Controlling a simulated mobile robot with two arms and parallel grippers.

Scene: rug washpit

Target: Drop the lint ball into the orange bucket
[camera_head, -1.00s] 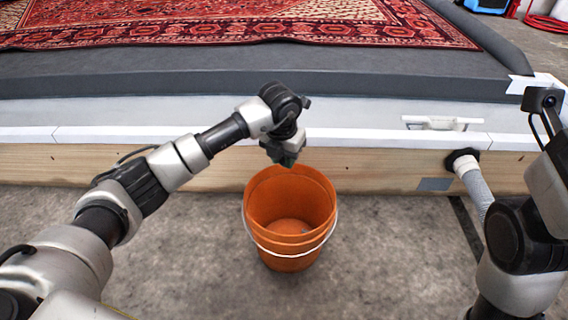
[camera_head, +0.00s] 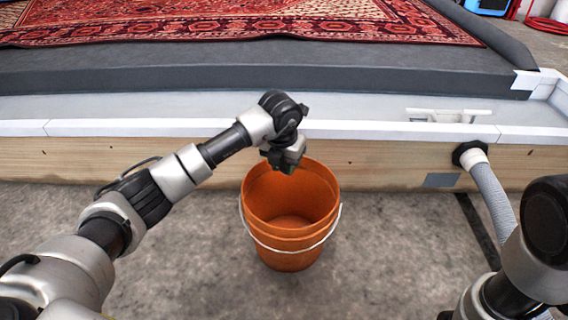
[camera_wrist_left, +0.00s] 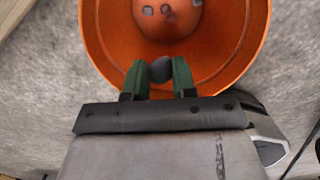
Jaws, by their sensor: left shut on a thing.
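The orange bucket (camera_head: 290,236) stands upright on the concrete floor with its wire handle hanging down at the front. It also fills the top of the left wrist view (camera_wrist_left: 243,45). My left gripper (camera_head: 284,168) points down over the bucket's back-left rim. In the left wrist view its green fingers (camera_wrist_left: 160,74) are shut on the small grey lint ball (camera_wrist_left: 160,69), held over the bucket's opening. In the head view the ball cannot be made out. My right arm shows at the lower right, but its gripper is outside the picture.
Behind the bucket runs the wash pit's wooden side wall (camera_head: 390,165) with a white edge. A grey hose (camera_head: 490,190) comes out of the wall at right. The floor around the bucket is clear.

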